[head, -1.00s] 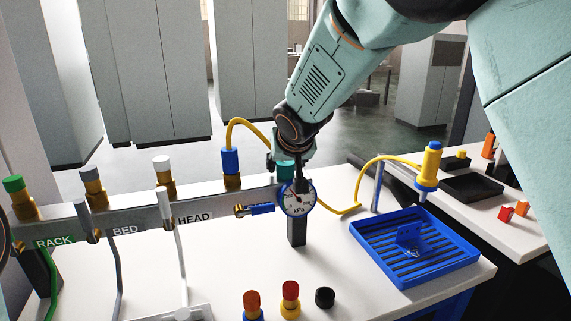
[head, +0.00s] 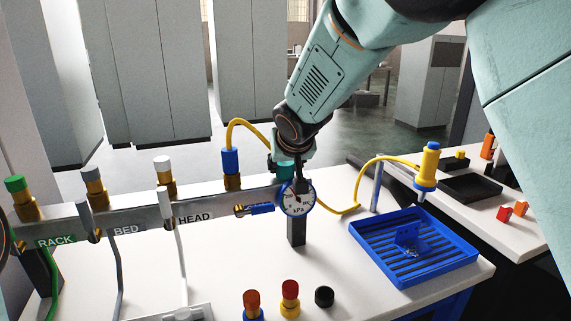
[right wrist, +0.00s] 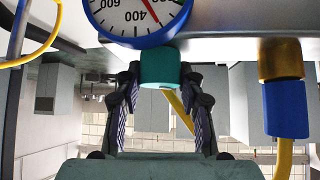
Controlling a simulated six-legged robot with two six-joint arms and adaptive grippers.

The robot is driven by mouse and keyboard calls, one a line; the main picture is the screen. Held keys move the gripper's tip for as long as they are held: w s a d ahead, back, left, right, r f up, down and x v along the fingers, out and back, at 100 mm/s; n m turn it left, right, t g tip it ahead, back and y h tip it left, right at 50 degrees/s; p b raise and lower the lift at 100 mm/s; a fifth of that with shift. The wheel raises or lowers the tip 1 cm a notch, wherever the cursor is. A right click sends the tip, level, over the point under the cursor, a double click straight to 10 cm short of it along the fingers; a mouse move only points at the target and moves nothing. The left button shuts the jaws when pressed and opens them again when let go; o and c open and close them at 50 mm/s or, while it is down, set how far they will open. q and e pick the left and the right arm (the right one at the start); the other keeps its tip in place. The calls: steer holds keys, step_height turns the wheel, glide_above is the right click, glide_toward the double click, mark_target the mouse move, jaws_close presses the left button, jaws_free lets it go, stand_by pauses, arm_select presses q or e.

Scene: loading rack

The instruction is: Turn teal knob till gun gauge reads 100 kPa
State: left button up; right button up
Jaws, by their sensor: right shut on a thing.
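The teal knob (right wrist: 160,68) sits beside the round blue-rimmed gun gauge (right wrist: 135,20), which shows inverted at the top of the right wrist view. My right gripper (right wrist: 162,82) has its two dark fingers closed on the knob's sides. In the head view the gauge (head: 297,198) stands on a dark post, with my right gripper (head: 291,168) just above it, largely covering the knob. The dial is cut off in the wrist view. My left gripper is out of view.
A grey rail (head: 150,218) with valves labelled RACK, BED and HEAD runs along the left. A blue slatted tray (head: 413,247) and a yellow-blue gun (head: 428,170) with a yellow hose are right. Red-capped fittings (head: 290,292) and a black cap stand in front.

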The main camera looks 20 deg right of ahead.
steer(key=shift+w+r, duration=0.2)
steer(key=shift+r, duration=0.15)
stand_by(0.4)
steer(key=o, duration=1.2)
steer(key=shift+w+f, duration=0.15)
steer(key=shift+f, duration=0.2)
steer(key=shift+c, duration=0.2)
steer(key=shift+s+r, duration=0.15)
steer(key=shift+s, duration=0.15)
steer(key=v, duration=1.2)
steer(key=shift+w, duration=0.15)
